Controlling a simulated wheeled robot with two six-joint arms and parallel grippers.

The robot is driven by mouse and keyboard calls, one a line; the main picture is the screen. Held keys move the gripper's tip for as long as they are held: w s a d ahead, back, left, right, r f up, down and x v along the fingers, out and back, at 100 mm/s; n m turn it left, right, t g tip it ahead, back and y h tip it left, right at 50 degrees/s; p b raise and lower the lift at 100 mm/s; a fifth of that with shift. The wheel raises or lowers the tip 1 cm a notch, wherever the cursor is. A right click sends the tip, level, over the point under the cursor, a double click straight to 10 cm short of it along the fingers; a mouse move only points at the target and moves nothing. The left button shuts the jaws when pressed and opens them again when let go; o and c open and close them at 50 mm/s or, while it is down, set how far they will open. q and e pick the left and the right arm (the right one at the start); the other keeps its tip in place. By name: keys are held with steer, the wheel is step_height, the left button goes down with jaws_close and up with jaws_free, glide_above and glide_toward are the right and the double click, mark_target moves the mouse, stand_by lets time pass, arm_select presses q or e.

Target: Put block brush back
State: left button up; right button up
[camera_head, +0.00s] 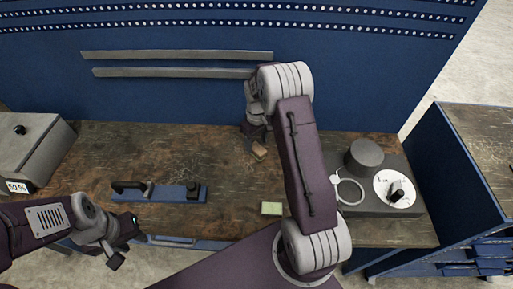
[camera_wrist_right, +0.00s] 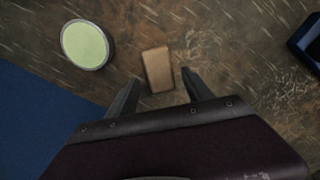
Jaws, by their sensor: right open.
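The block brush appears to be the small brown block (camera_head: 258,150) lying on the worn wooden bench towards the back wall. In the right wrist view the brown block (camera_wrist_right: 158,68) lies flat just beyond and between the fingertips. My right gripper (camera_wrist_right: 160,80) is open, its two dark fingers apart with nothing held. In the head view my right gripper (camera_head: 256,138) is over the bench at the block, partly hidden by its own arm. My left gripper (camera_head: 122,242) hangs at the bench's front left, away from the block; its finger opening is unclear.
A blue holder (camera_head: 170,193) with black-handled items lies front left. A round green-topped object (camera_wrist_right: 85,45) stands beside the block. A grey box (camera_head: 30,150) stands left; a grey device (camera_head: 384,205) stands right.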

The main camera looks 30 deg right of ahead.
mark_target(257, 147)
step_height(257, 147, up, 9)
steer(key=s+a+f+m, duration=0.1)
steer(key=s+a, duration=0.4)
steer(key=s, duration=0.4)
steer(key=s+a+f+m+t, duration=0.1)
steer(key=s+a, duration=0.4)
steer(key=s, duration=0.5)
steer(key=shift+a+m, duration=0.4)
steer(key=shift+s+r, duration=0.1)
steer(key=shift+s, duration=0.05)
